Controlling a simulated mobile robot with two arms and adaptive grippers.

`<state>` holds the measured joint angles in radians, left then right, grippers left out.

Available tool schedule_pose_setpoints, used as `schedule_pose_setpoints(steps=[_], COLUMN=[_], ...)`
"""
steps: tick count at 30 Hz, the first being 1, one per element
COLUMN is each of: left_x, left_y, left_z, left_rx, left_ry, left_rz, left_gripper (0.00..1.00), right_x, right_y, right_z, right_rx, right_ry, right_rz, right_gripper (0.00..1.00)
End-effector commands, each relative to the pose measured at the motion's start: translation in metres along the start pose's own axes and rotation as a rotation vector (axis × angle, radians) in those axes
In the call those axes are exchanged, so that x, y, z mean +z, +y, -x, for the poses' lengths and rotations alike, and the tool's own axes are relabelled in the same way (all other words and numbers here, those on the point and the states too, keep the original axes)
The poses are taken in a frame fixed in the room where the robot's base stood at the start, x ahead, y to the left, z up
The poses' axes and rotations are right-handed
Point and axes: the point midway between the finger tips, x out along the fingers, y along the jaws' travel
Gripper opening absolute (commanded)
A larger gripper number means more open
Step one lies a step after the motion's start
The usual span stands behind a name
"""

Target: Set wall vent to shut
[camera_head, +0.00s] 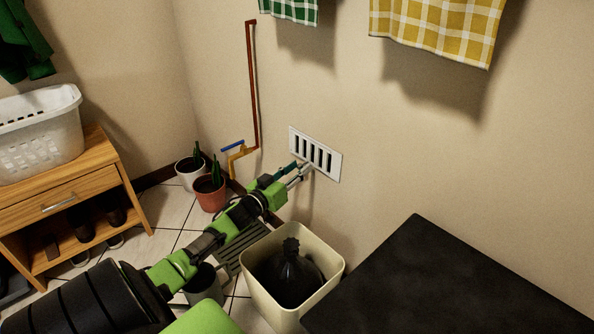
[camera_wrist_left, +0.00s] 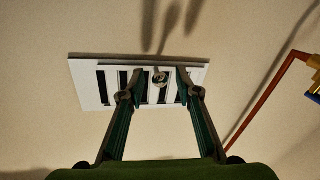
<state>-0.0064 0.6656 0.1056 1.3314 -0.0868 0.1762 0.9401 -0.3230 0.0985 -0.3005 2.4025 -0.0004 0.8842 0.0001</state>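The wall vent (camera_head: 334,166) is a white rectangular plate on the wall, with dark gaps showing between its upright slats. The vent (camera_wrist_left: 88,86) also fills the upper middle of the left wrist view. A small round knob (camera_wrist_left: 159,78) sticks out from it there. My left gripper (camera_head: 303,169) reaches up to the vent's lower edge. In the left wrist view my left gripper (camera_wrist_left: 160,94) is open, with its two fingertips well apart and the knob between them in the picture. I cannot tell whether either finger touches it. My right gripper is not in view.
A cream bin (camera_head: 331,270) with a black bag stands below my left arm. A black surface (camera_head: 450,285) lies at the lower right. Potted plants (camera_head: 210,196) and a red pipe (camera_head: 252,85) with a blue handle are left of the vent. Checked cloths (camera_head: 437,28) hang above.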

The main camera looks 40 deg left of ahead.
Motion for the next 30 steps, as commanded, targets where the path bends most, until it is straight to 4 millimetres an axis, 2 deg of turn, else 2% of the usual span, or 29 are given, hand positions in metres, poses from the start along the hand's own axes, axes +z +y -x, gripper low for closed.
schedule_pose_setpoints(steps=[1,4,5,11,19,28,29,30], left_x=[0.0,0.0,0.0,-0.001,0.0,0.005,0.005,0.005], left_y=[0.0,0.0,0.0,0.001,0.019,0.023,0.023,0.023], left_z=[0.0,0.0,0.0,0.0,0.004,0.005,0.005,0.005], left_rx=[0.0,0.0,0.0,0.0,-0.001,0.004,0.005,0.005], left_ry=[0.0,0.0,0.0,0.0,0.0,0.001,0.001,0.001], left_rz=[0.0,0.0,0.0,0.001,0.005,0.001,0.001,0.001], left_gripper=[0.31,0.05,0.0,0.0,0.0,0.0,0.22,0.31], right_x=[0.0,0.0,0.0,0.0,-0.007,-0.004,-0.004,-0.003], right_y=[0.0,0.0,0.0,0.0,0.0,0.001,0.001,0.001], right_z=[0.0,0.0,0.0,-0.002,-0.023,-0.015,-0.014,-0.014], right_rx=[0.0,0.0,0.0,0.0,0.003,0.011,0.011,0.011], right_ry=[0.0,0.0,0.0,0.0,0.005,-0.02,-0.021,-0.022], right_rz=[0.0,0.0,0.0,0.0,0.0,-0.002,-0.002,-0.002], right_gripper=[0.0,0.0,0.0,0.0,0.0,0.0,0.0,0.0])
